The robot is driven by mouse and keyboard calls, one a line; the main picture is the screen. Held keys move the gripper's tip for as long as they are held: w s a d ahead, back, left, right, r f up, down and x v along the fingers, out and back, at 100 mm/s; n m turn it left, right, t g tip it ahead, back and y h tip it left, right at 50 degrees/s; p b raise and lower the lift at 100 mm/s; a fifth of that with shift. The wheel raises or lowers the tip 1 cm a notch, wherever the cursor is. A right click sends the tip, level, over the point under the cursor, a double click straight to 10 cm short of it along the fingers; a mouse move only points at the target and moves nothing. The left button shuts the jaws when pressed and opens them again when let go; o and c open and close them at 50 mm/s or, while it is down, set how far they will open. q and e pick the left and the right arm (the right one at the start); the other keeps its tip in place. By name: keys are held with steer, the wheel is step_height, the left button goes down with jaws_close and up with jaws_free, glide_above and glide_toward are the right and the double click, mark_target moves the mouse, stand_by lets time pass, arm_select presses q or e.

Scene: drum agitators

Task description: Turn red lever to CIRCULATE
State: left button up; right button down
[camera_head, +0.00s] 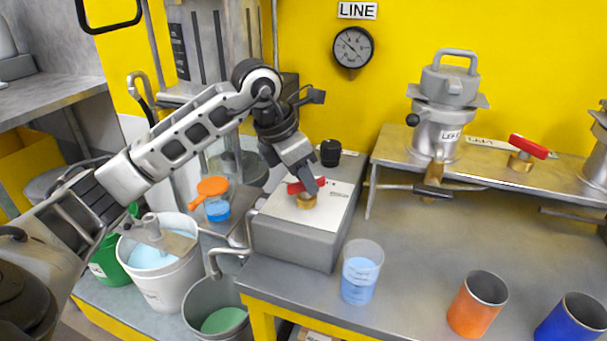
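A red lever (297,187) sits on a brass valve stem (306,201) on top of a grey box (292,240). The box's top carries a white label plate whose words are too small to read. My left gripper (315,182) reaches down from the upper left, with its fingertips at the red lever and covering part of it. I cannot tell whether the fingers are closed on the lever. A second red lever (528,146) sits on a brass valve on the raised shelf at the right. My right gripper is not in view.
A black knob (330,152) stands at the box's back edge. A clear cup of blue liquid (361,271) is right of the box. An orange cup (477,303) and a blue cup (573,320) stand at the front right. A metal vessel (442,110) stands on the shelf (500,175).

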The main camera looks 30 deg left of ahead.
arm_select(q)
jaws_close()
stand_by(0.3)
steer(key=n, duration=0.2)
steer(key=n+y, duration=0.1)
steer(key=n, duration=0.1)
steer(key=shift+d+n+t+y, duration=0.15)
steer(key=shift+n+t+y, duration=0.15)
steer(key=shift+t, duration=0.1)
steer(key=shift+n+y, duration=0.8)
steer(key=shift+n, duration=1.3)
jaws_free()
